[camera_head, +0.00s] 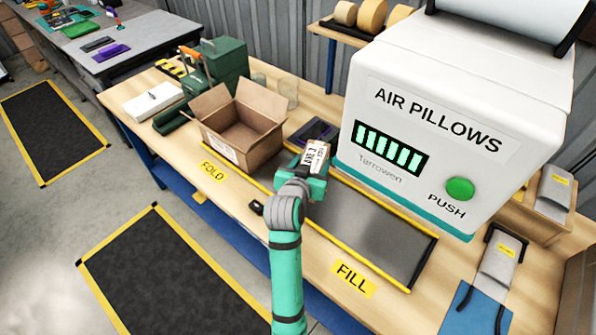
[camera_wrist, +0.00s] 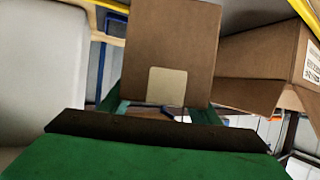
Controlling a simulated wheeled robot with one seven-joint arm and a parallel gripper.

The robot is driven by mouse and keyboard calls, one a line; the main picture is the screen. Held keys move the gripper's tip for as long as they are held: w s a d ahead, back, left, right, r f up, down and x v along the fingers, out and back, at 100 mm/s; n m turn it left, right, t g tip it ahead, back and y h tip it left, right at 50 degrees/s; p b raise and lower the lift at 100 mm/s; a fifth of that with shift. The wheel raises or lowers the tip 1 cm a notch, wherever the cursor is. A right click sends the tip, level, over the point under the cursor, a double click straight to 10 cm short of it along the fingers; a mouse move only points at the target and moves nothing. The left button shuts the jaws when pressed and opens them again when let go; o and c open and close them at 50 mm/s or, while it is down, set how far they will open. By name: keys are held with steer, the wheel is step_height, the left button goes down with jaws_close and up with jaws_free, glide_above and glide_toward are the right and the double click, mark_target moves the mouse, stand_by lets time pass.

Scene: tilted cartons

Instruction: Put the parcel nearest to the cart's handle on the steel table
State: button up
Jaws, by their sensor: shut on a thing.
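My gripper (camera_head: 314,173) is over the wooden packing bench, between the open carton and the air pillow machine. It is shut on a small brown parcel (camera_head: 317,152) with a white printed label. In the wrist view the parcel (camera_wrist: 170,45) is a brown box with a pale square patch, between my green fingers (camera_wrist: 158,108). A grey-topped table (camera_head: 135,43) stands at the upper left; I cannot tell whether it is the steel table. No cart or cart handle can be made out.
The open carton (camera_head: 240,130) stands close left of my gripper. The large white air pillow machine (camera_head: 450,110) is close on the right. A grey strip with yellow edges (camera_head: 375,235) crosses the bench. Dark floor mats (camera_head: 165,270) lie left of the bench.

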steer(key=w+f, duration=0.1)
steer(key=w+a+f, duration=0.1)
steer(key=f, duration=0.1)
steer(key=shift+w+a+f, duration=0.4)
steer(key=shift+a+f, duration=0.05)
steer(key=shift+a, duration=0.05)
step_height(320, 180, down, 3)
steer(key=shift+w+a+r, duration=0.1)
steer(key=shift+a, duration=0.05)
steer(key=shift+f, duration=0.5)
steer(key=shift+c, duration=0.6)
steer(key=o, duration=1.4)
steer(key=shift+f, duration=0.15)
steer(key=shift+o, duration=0.3)
steer(key=shift+r, duration=0.25)
